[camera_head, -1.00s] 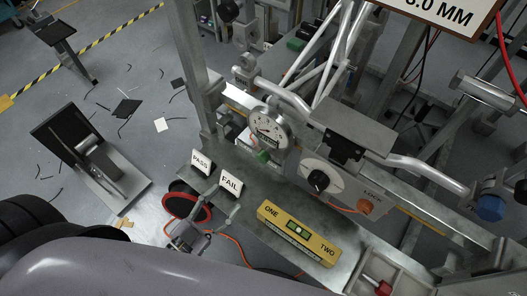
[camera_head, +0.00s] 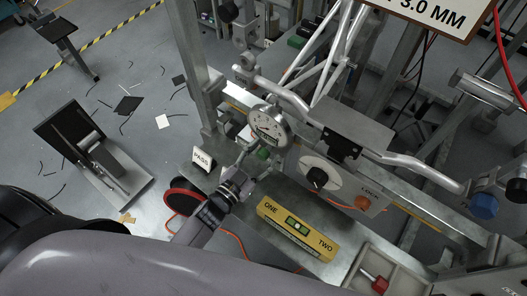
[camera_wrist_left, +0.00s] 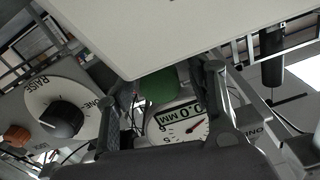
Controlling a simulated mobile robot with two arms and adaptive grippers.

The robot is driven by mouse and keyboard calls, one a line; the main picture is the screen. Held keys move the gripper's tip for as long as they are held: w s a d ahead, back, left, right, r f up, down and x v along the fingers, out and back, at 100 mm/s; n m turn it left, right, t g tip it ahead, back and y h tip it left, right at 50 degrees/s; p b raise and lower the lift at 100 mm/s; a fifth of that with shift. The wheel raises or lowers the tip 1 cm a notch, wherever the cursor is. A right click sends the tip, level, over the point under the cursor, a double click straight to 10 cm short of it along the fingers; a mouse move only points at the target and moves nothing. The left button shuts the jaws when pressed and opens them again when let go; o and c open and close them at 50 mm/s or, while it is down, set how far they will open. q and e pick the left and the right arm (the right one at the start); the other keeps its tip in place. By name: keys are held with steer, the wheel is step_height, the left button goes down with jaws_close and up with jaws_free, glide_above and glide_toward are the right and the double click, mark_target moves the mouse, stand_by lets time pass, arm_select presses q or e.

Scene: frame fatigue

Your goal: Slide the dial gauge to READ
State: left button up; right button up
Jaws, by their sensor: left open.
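The dial gauge (camera_head: 269,127) has a round white face and hangs on the metal frame in the head view. It also shows in the left wrist view (camera_wrist_left: 178,124) with a red needle and a "0.0 MM" readout. A green part (camera_head: 263,153) sits just below it, and it shows in the left wrist view (camera_wrist_left: 158,86) between the fingers. My left gripper (camera_head: 254,158) is open just below and in front of the gauge. I cannot tell whether a finger touches the green part. I see no READ label. My right gripper is not in view.
A PASS sign (camera_head: 202,159) stands left of my gripper; the FAIL sign is hidden. A yellow ONE/TWO block (camera_head: 298,228) lies on the bench. A knob (camera_head: 318,177) and orange button (camera_head: 362,203) are to the right. A pale panel (camera_wrist_left: 190,30) crosses the wrist view's top.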

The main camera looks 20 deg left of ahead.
arm_select(q)
steer(key=shift+w+d, duration=0.1)
steer(key=shift+w, duration=0.15)
steer(key=shift+c, duration=0.5)
jaws_close()
stand_by(0.4)
